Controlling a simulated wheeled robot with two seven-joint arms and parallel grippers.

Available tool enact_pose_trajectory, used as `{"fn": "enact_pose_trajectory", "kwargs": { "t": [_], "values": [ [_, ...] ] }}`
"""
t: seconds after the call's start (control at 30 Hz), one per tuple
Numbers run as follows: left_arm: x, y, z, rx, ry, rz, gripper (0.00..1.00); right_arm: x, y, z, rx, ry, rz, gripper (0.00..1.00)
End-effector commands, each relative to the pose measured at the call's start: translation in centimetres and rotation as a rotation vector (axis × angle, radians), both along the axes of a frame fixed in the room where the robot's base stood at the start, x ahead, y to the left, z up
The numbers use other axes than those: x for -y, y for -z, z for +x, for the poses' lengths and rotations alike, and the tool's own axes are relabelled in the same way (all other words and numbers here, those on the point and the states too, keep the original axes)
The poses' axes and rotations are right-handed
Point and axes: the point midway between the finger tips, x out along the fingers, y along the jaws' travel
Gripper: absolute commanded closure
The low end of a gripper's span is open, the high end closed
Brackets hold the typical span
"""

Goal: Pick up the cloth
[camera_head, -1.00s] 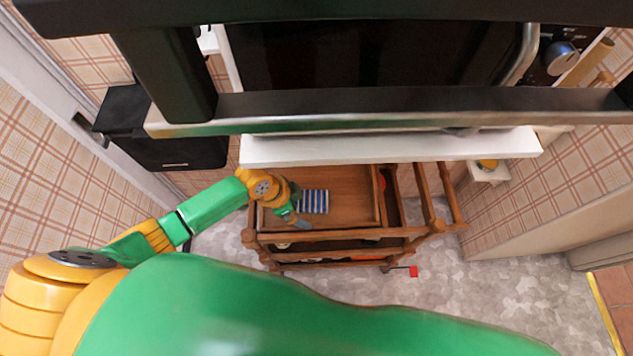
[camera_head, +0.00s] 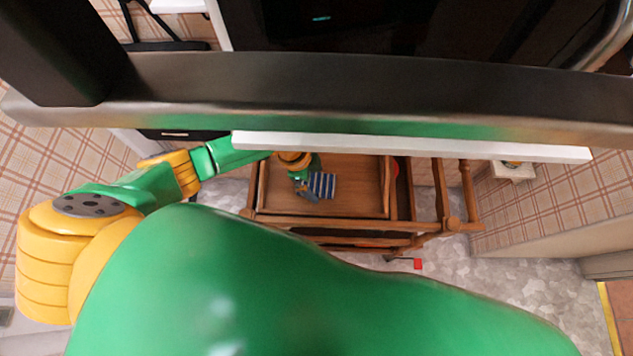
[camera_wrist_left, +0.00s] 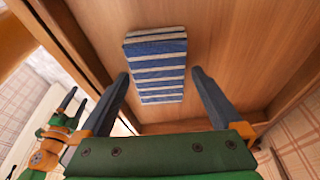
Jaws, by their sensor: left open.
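The cloth (camera_head: 323,185) is blue with white stripes and lies on the wooden cart's tray (camera_head: 350,180), towards its left side. In the left wrist view the folded cloth (camera_wrist_left: 157,65) lies flat on brown wood. My left gripper (camera_head: 306,192) is over the tray at the left edge of the cloth. In the left wrist view its two fingers (camera_wrist_left: 160,75) are spread apart, with the lower part of the cloth showing between them. It is open and holds nothing.
The wooden cart (camera_head: 455,222) has raised rails and posts around the tray. A white shelf edge (camera_head: 400,147) and a dark, metal-edged frame (camera_head: 300,95) cross above the cart's far side. Bare grey floor (camera_head: 480,262) lies right of the cart.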

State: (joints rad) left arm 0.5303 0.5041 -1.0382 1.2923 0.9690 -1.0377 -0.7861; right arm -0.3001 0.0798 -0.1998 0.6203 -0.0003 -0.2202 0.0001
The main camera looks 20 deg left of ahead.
Motion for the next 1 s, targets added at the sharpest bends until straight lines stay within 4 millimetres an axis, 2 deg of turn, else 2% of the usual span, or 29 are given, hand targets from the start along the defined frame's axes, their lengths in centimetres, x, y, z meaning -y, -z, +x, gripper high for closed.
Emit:
{"fn": "enact_pose_trajectory", "kwargs": {
  "t": [0.63,0.67,0.93,1.0],
  "values": [
    [0.01,0.48,-0.01,0.000,-0.001,0.000,0.00,-0.04,0.39,0.00,0.000,0.001,0.001,0.26],
    [0.01,0.48,-0.01,0.000,-0.001,0.000,0.03,-0.05,0.39,-0.01,0.000,0.001,0.001,0.26],
    [0.00,0.48,-0.01,0.000,-0.001,0.000,0.76,-0.05,0.39,-0.01,0.000,0.000,0.001,0.26],
    [0.01,0.47,0.00,0.000,-0.001,-0.001,0.78,-0.05,0.39,-0.01,0.000,0.000,0.001,0.26]
  ]
}}
